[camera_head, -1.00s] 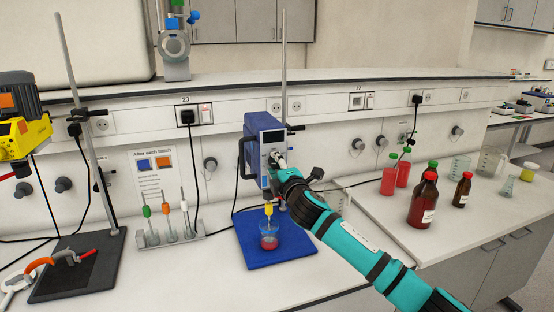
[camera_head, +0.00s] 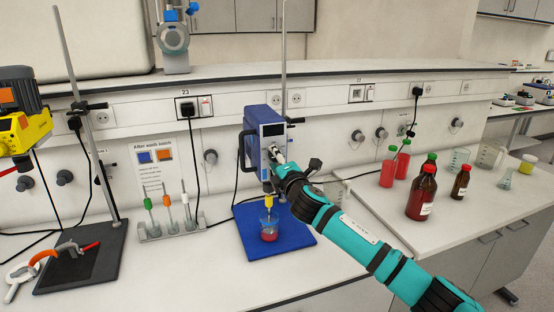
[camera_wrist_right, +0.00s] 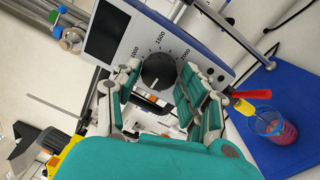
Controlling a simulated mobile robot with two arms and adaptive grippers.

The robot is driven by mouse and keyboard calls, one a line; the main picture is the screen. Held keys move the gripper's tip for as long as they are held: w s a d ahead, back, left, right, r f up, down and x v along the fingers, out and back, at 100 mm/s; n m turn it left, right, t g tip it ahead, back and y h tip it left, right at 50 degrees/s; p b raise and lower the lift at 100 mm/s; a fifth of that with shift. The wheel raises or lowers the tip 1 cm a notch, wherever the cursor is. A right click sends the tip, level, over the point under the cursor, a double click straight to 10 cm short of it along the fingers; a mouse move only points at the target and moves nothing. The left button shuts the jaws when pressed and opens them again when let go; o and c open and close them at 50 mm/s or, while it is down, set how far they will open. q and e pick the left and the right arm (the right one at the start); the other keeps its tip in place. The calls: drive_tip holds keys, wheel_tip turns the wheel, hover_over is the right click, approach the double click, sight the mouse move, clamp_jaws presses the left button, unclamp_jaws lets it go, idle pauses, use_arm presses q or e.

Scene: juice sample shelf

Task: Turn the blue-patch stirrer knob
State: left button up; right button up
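The blue stirrer (camera_head: 254,134) hangs on a stand over a blue base plate. Its dark round knob (camera_wrist_right: 158,70), with a white pointer mark and a number dial, faces my right gripper in the right wrist view. My right gripper (camera_head: 276,156) is at the stirrer's front face and hides the knob in the head view. In the right wrist view its fingers (camera_wrist_right: 160,76) are apart, one on each side of the knob. Gaps show beside the knob; I cannot tell contact. No separate blue patch is clear on the stirrer. My left gripper is not in view.
A beaker of red liquid (camera_head: 269,230) stands under the stirrer on the blue base plate (camera_head: 290,246). A yellow stirrer (camera_head: 35,129) stands at far left. A rack of stirring rods (camera_head: 170,230) is left of the plate. Bottles (camera_head: 422,195) stand at right.

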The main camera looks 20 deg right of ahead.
drive_tip(key=shift+o, duration=1.2)
drive_tip(key=shift+s, duration=0.1)
drive_tip(key=s, duration=1.1)
drive_tip(key=shift+s+d+f, duration=0.2)
drive_tip(key=shift+s, duration=0.2)
